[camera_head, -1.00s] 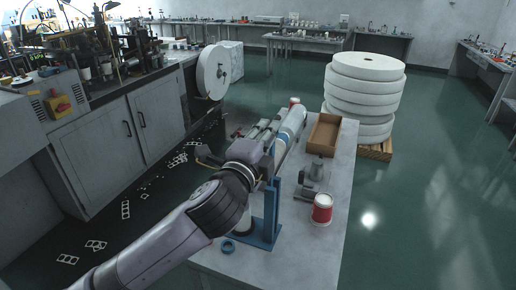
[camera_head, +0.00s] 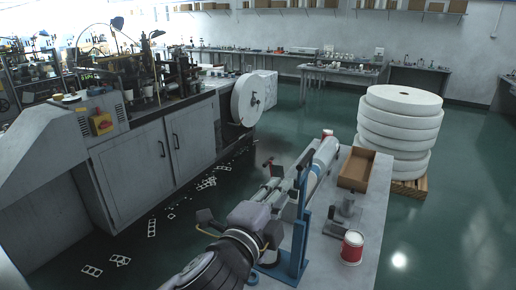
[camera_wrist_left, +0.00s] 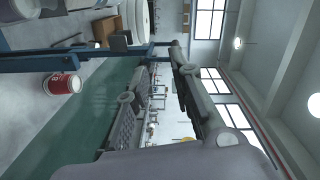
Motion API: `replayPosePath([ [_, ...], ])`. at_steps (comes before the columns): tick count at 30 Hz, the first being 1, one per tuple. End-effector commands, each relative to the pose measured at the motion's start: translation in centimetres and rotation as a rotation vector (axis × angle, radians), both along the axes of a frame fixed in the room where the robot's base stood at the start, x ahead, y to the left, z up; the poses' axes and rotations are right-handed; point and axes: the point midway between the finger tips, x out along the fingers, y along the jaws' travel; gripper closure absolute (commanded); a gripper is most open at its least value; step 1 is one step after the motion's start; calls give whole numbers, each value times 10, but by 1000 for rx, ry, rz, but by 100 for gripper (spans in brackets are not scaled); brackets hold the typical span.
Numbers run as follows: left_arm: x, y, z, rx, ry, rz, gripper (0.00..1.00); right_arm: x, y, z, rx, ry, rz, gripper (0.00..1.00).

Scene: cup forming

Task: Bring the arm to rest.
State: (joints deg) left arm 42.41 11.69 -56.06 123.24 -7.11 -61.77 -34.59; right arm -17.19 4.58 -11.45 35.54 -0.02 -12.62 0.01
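My left arm enters the head view from the bottom edge. Its left gripper (camera_head: 272,195) is over the left side of the small grey table, beside a blue stand (camera_head: 298,245). In the wrist view the two fingers of the left gripper (camera_wrist_left: 160,62) are spread apart, with no object seen held between them. The fingertips are hard to separate from the background in the head view. My right arm and gripper are not in view.
The table (camera_head: 350,272) carries a red and white can (camera_head: 352,250), a brown open box (camera_head: 356,168), a grey device (camera_head: 345,212) and a white cylinder (camera_head: 325,155). White rolls (camera_head: 400,125) stand behind it. A grey cabinet machine (camera_head: 130,165) is left. Green floor is clear at right.

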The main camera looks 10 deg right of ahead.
Motion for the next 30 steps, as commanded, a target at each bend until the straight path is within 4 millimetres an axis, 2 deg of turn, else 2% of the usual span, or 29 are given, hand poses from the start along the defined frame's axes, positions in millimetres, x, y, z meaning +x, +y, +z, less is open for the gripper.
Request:
replayPosePath([
  [5,-4,57,-78,-217,360,164,79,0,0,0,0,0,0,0],
  [8,-17,96,-129,-339,567,291,79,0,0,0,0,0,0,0],
  [11,-40,138,-183,-446,766,439,79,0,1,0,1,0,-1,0],
  [12,-53,154,-204,-483,841,504,79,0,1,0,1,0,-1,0],
  [16,-103,204,-264,-584,1050,716,79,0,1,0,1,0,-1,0],
  [21,-162,249,-310,-652,1215,931,79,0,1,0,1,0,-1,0],
  [30,-252,303,-350,-702,1383,1231,79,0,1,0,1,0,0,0],
])
